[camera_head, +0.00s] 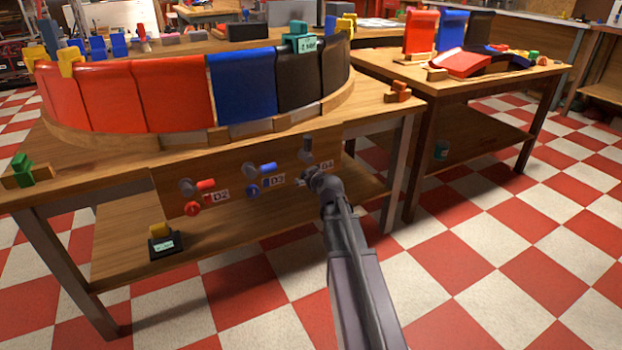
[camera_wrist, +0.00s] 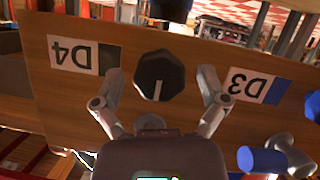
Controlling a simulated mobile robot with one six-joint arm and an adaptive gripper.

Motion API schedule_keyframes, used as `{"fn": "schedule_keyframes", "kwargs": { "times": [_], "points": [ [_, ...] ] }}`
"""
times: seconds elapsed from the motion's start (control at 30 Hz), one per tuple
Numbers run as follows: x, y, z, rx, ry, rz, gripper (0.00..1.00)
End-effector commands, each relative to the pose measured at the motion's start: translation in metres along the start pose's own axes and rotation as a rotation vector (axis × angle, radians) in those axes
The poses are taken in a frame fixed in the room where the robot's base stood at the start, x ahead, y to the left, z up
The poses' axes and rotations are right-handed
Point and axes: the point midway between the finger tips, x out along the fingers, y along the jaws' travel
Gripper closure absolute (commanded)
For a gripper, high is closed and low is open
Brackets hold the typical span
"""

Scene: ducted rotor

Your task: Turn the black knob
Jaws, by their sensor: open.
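The black knob (camera_wrist: 154,74) is eight-sided with a white pointer line; it sits on the wooden panel between the D4 label (camera_wrist: 73,55) and the D3 label (camera_wrist: 256,85). The wrist view is upside down, and the line points down in it. My gripper (camera_wrist: 160,77) is open, with one finger on each side of the knob and a visible gap to it on both sides. The fingers hold nothing. In the head view my gripper (camera_head: 312,178) is at the panel beside the D4 label (camera_head: 327,164) and hides the knob.
Left of the gripper on the panel are a blue knob (camera_head: 252,190) with a blue lever (camera_head: 266,168), and a red knob (camera_head: 192,209) with a red lever (camera_head: 205,185). A grey lever (camera_head: 306,152) stands just above the gripper. The checkered floor is clear to the right.

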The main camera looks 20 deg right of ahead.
Motion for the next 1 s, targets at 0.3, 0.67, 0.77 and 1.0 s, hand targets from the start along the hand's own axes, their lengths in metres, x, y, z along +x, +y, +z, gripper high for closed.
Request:
{"fn": "schedule_keyframes", "kwargs": {
  "times": [0.3,0.67,0.77,1.0],
  "points": [
    [0.004,0.0,0.0,-0.001,0.0,0.0,0.07],
    [0.004,0.0,0.0,-0.001,0.0,0.0,0.84],
    [0.009,0.031,0.005,0.007,-0.002,0.01,0.9],
    [0.004,0.009,0.002,0.003,0.001,0.011,0.89]
  ]
}}
